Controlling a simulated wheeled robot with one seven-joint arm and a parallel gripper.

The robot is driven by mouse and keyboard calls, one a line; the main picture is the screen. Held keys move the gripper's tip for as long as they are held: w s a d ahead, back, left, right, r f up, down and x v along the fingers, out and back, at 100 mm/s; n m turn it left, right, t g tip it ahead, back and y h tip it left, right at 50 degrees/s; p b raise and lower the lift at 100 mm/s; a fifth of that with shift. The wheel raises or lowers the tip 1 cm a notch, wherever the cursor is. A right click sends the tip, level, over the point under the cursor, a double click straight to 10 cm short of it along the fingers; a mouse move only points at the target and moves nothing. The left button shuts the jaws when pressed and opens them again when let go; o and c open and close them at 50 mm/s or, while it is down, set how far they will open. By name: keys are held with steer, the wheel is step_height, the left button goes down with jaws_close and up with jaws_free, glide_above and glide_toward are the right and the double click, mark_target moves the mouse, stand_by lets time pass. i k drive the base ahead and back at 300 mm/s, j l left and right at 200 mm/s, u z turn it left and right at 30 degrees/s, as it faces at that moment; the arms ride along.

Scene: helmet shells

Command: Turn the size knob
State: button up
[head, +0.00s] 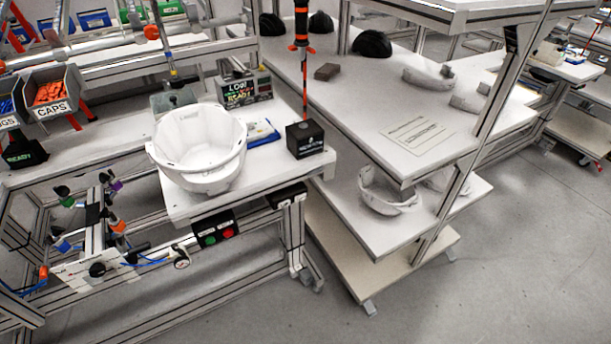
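No part is clearly marked as the size knob, and I cannot tell which one it is. A round black knob (97,269) sits on a small white panel below the left workbench. White helmet shells (195,150) look nested, open side up, at the front of the workbench (255,178). No adjustment knob can be made out on them. My gripper is not in view.
A display box (240,90), blue clipboard (262,134) and black block (304,138) stand behind and right of the shells. A red-green button box (216,229) hangs below. A caps bin (52,98) is left. A shelf (372,150) stands right; floor in front is clear.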

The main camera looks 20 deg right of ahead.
mark_target(97, 269)
steer(key=u, duration=0.8)
steer(key=i+j+u, duration=0.1)
steer(key=i+u, duration=0.7)
steer(key=k+l, duration=0.05)
steer(key=k, duration=0.05)
